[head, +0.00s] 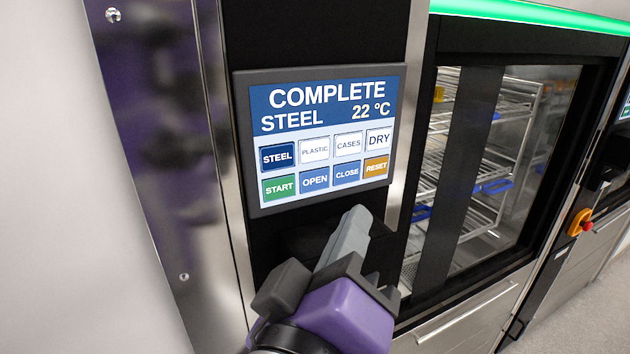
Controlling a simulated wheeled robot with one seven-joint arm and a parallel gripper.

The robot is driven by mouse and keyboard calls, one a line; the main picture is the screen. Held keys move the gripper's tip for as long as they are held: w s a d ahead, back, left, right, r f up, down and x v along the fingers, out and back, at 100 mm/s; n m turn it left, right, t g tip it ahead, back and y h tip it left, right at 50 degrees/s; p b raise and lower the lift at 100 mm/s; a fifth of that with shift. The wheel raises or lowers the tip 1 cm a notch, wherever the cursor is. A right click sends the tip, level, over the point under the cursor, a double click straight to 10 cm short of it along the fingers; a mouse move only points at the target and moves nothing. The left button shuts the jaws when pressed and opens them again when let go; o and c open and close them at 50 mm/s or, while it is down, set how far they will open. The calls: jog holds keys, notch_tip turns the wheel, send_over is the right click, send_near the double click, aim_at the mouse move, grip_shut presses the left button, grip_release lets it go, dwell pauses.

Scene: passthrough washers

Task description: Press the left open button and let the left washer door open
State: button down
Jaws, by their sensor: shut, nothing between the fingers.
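The left washer's control panel (320,138) shows COMPLETE, STEEL and 22 °C in the head view. Its blue OPEN button (314,180) sits in the bottom row, between START and CLOSE. My gripper (357,218) is shut and empty, its fingertips just below the panel's lower edge, under the CLOSE button. The fingertips appear apart from the screen, though the exact gap cannot be told. The left washer door (478,170) is a dark-framed glass door right of the panel and looks closed. Racks with blue and yellow items show behind the glass.
A green light strip (540,14) runs above the door. A red and orange emergency stop (580,222) is on the post at right. Part of another panel (626,108) shows at the right edge. A steel handle (466,312) lies below the door. Grey floor shows at lower right.

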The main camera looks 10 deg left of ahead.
aim_at(315, 180)
jog(key=shift+w+a, duration=0.6)
jog(key=shift+w, duration=0.35)
jog(key=shift+w+a, duration=0.6)
jog(key=shift+w, duration=0.3)
jog(key=shift+w+a, duration=0.6)
jog(key=shift+w, duration=0.35)
jog(key=shift+w+a, duration=0.2)
jog(key=shift+w, duration=0.15)
